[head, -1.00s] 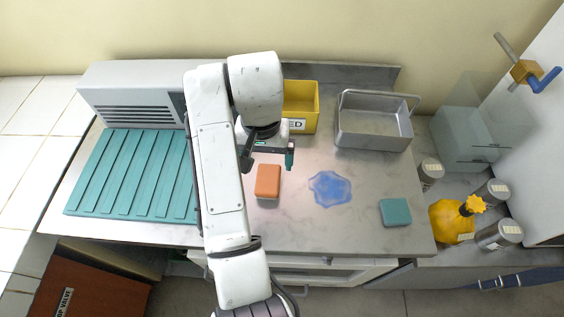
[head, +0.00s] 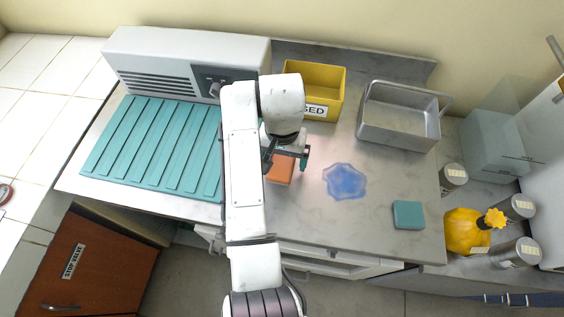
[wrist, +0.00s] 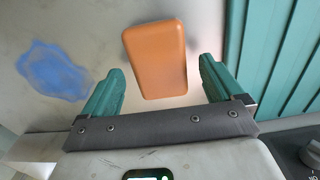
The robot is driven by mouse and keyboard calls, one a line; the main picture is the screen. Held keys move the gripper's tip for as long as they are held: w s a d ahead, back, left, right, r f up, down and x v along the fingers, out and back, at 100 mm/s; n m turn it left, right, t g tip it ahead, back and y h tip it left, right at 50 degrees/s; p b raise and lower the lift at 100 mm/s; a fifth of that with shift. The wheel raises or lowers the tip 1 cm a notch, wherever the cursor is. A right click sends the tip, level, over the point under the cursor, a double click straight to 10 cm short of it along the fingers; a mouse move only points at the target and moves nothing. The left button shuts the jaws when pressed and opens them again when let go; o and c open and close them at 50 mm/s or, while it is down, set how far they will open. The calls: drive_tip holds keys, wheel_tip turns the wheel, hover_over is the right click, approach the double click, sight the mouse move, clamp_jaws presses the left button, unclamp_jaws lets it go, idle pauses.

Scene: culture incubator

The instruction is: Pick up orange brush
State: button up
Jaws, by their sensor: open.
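The orange brush (head: 282,172) shows as a plain orange block with rounded edges, lying on the grey counter. In the head view my gripper (head: 287,158) is over it and hides part of it. In the wrist view the orange brush (wrist: 156,58) lies ahead of my open gripper (wrist: 163,70), its near end showing between the two teal fingers. There is a gap on both sides, and nothing is held. I cannot tell how far the fingertips are above the counter.
A blue puddle (head: 345,181) lies right of the brush, with a teal sponge (head: 408,214) beyond. A ribbed teal mat (head: 150,150) is on the left. A yellow bin (head: 327,107) and a metal basket (head: 372,130) stand behind. The counter's front edge is close.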

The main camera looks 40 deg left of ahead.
drive_tip(key=shift+f, duration=0.8)
drive_tip(key=shift+c, duration=0.2)
drive_tip(key=c, duration=1)
drive_tip(key=shift+r, duration=0.1)
drive_tip(key=shift+c, duration=0.2)
